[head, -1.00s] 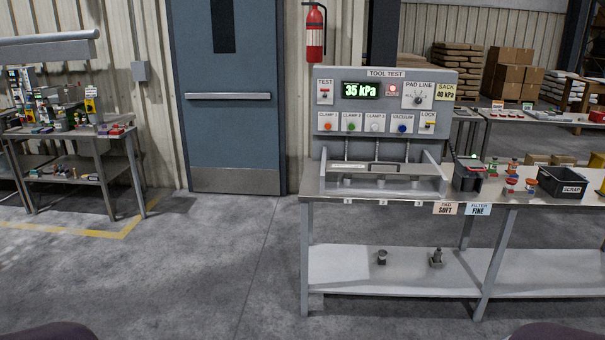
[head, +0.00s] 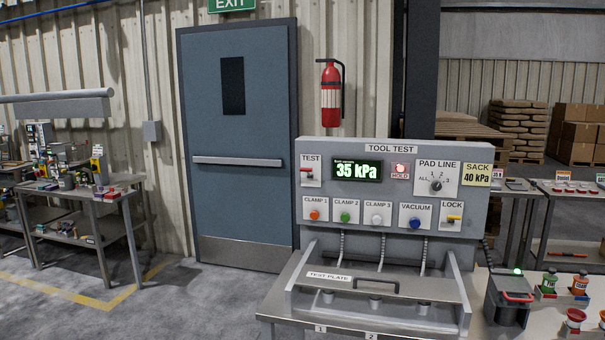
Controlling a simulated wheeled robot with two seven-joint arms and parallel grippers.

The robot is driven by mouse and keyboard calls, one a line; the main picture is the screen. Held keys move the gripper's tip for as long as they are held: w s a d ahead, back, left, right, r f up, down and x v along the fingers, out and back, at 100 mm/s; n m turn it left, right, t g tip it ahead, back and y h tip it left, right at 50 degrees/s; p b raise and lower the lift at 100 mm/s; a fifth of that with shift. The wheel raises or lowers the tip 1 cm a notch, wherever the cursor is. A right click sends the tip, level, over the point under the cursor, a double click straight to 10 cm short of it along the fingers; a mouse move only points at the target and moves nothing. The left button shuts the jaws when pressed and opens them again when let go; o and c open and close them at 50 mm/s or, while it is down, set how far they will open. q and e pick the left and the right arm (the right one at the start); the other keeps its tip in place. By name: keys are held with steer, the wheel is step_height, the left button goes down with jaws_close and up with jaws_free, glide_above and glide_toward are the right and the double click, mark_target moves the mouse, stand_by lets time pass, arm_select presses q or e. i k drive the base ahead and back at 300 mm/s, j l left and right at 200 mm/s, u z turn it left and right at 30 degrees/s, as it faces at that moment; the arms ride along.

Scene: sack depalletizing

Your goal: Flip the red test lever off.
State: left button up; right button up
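The red test lever (head: 307,169) sits on a white plate under the word TEST, at the upper left of the grey tool test panel (head: 290,225). Its red handle looks roughly level, but it is too small to be sure of its position. The display (head: 357,170) beside it reads 35 kPa in green. A red HOLD light (head: 400,169) is to its right. Neither of my grippers shows in the head view.
Below the panel is the test plate (head: 330,276) with a dark handle, on a metal bench. A black device (head: 508,300) with a green light stands right of it. Open floor (head: 190,305) lies to the left. A closed blue door (head: 238,140) and fire extinguisher (head: 331,92) are behind.

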mark_target(308, 170)
steer(key=i+j+u, duration=0.25)
steer(key=i, duration=0.9)
steer(key=i+l+u, duration=0.15)
steer(key=i+u, duration=0.15)
steer(key=i, duration=0.8)
